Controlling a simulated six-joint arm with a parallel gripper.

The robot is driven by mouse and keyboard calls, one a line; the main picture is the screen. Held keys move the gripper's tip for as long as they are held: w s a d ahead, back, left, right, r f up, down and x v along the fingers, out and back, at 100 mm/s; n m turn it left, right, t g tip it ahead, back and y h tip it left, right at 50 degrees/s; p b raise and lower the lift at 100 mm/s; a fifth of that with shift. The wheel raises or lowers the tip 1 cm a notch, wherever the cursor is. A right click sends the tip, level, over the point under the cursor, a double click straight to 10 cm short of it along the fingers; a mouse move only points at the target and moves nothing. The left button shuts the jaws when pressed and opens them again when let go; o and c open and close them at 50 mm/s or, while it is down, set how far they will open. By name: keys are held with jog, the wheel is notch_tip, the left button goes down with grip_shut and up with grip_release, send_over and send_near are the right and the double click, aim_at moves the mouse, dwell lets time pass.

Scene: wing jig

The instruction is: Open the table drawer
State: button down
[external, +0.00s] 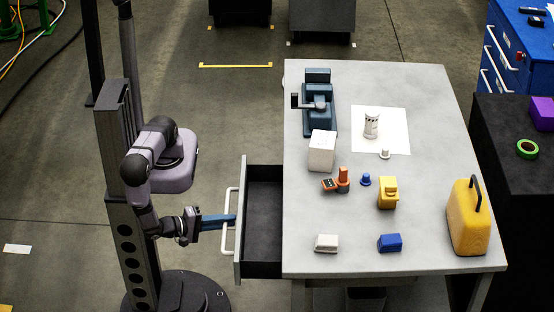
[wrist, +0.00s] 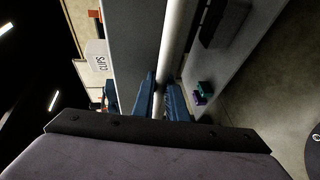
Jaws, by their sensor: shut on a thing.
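The table drawer (external: 262,218) is pulled out from the left side of the grey table (external: 434,240), and its dark inside shows. Its front panel carries a long white handle (external: 228,222). My gripper (external: 232,217) is at the handle, with its blue fingers reaching it from the left. In the wrist view the handle bar (wrist: 172,50) runs between the two blue fingers (wrist: 160,98), which are shut on it. The fingertips are partly hidden behind the bar.
On the table stand a blue vise (external: 319,105), a white box (external: 322,150), an orange tool (external: 343,179), a yellow case (external: 467,218) and several small blocks. Open floor (external: 60,190) lies left of my arm. A dark cabinet (external: 515,190) stands at right.

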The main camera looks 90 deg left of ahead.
jog(key=shift+s, duration=1.45)
jog(key=c, duration=2)
grip_release()
jog(key=shift+c, duration=0.2)
jog(key=s+d+r, duration=0.2)
jog(key=s+r, duration=0.2)
jog(key=r, duration=0.4)
jog(key=shift+s+p, duration=0.25)
jog(key=shift+p, duration=0.2)
